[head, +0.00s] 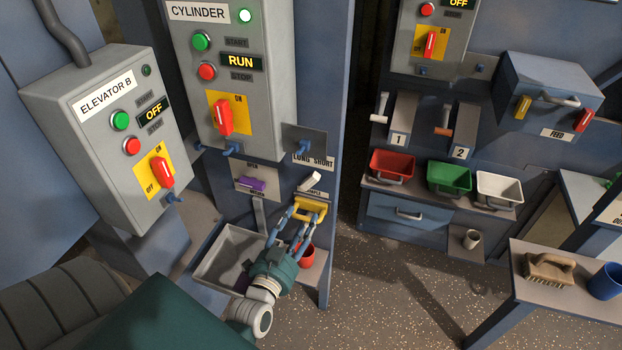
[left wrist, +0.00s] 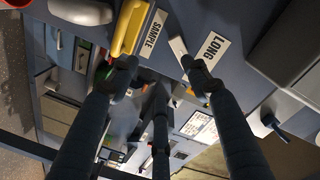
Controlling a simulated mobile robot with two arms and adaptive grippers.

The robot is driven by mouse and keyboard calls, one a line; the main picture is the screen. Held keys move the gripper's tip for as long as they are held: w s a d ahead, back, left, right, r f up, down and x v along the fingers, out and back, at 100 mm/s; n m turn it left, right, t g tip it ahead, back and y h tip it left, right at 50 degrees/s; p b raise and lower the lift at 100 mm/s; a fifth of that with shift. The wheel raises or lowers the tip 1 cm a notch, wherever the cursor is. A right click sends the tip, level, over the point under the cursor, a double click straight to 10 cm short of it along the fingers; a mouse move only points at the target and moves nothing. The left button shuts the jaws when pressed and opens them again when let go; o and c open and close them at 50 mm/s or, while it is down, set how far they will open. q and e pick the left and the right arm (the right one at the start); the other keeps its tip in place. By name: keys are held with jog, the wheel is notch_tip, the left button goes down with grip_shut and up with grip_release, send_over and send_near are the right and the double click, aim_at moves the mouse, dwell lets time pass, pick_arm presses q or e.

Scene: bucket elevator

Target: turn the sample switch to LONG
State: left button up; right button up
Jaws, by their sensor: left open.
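The sample switch (head: 309,182) is a white lever on the blue column, below a LONG SHORT label (head: 313,160). It tilts up to the right, toward the SHORT side. In the left wrist view the lever (left wrist: 179,48) lies between the SAMPLE label (left wrist: 152,33) and the LONG label (left wrist: 213,48). My left gripper (head: 304,215) is open just below the switch, in front of a yellow handle (head: 311,206). In the wrist view one fingertip is near the lever and the other near the yellow handle (left wrist: 129,27); contact cannot be told. My right gripper is not in view.
A purple handle (head: 252,184) sits left of the switch, above a grey tray (head: 216,262). A red cup (head: 306,256) stands below, partly behind my gripper. The Cylinder box (head: 262,92) is above. Speckled floor lies open to the right.

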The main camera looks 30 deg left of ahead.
aim_at(312, 185)
pick_arm(q)
jog(key=shift+t, duration=0.3)
jog(key=w+a+r, duration=0.1)
jog(key=w, duration=0.2)
jog(key=w+a+r+p, duration=0.1)
jog(key=w, duration=0.3)
jog(key=w+a+r, duration=0.1)
jog(key=w, duration=0.2)
jog(key=shift+w+a+p, duration=0.15)
jog(key=shift+w+p, duration=0.15)
jog(key=shift+p, duration=0.1)
jog(key=shift+y, duration=0.4)
jog(key=c, duration=1.2)
